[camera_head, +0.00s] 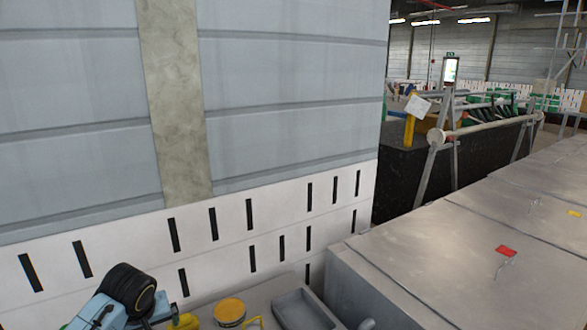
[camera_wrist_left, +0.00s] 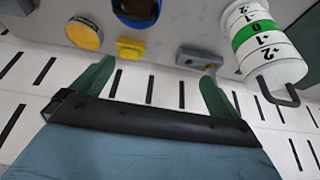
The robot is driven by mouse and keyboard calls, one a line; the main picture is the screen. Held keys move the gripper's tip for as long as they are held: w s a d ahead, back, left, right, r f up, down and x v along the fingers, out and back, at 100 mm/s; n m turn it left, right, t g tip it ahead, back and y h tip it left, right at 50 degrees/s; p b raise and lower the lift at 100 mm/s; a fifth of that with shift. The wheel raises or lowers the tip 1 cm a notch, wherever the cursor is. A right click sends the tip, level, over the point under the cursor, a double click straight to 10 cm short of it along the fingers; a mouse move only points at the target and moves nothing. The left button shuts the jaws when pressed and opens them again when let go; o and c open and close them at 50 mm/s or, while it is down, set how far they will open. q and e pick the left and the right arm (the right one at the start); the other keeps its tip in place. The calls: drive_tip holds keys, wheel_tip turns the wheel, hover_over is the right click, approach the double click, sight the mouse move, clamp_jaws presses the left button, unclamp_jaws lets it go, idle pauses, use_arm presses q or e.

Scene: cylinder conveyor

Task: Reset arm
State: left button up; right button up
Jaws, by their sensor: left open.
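In the left wrist view, my left gripper (camera_wrist_left: 157,70) shows two green fingers standing wide apart, with nothing between them. A white cylinder (camera_wrist_left: 262,40) with printed numbers, a green band and a dark hook-shaped handle shows at the upper right, apart from the fingers. Blue and black parts cut off by the bottom left of the head view look like my left arm; its fingers cannot be made out there. My right gripper is in neither view.
A round yellow disc (camera_head: 230,312) and a grey tray (camera_head: 298,312) sit at the bottom of the head view. The wrist view also shows a yellow block (camera_wrist_left: 130,48) and grey block (camera_wrist_left: 198,58). Large grey metal boxes (camera_head: 440,255) fill the right; a panelled wall (camera_head: 270,80) stands behind.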

use_arm(q)
drive_tip(key=s+d+f+m+h, duration=0.1)
drive_tip(key=s+d+f+m, duration=0.2)
drive_tip(key=s+d+f, duration=0.3)
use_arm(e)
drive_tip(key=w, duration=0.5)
use_arm(q)
drive_tip(key=s+d+m+h, duration=0.1)
drive_tip(key=s+d+m, duration=0.15)
drive_tip(key=s, duration=0.95)
drive_tip(key=s+d+m+h, duration=0.1)
drive_tip(key=s+m, duration=0.2)
drive_tip(key=s, duration=1)
wheel_tip(320, 180, down, 31)
drive_tip(key=s+g+b, duration=0.2)
drive_tip(key=b, duration=0.4)
drive_tip(key=s+a+f+b, duration=0.2)
drive_tip(key=s+f+b, duration=0.2)
drive_tip(key=s+f, duration=1.1)
wheel_tip(320, 180, down, 2)
drive_tip(key=shift+s+a+f+g+y, duration=0.25)
drive_tip(key=shift+s+g+y, duration=0.05)
drive_tip(key=shift+g, duration=0.1)
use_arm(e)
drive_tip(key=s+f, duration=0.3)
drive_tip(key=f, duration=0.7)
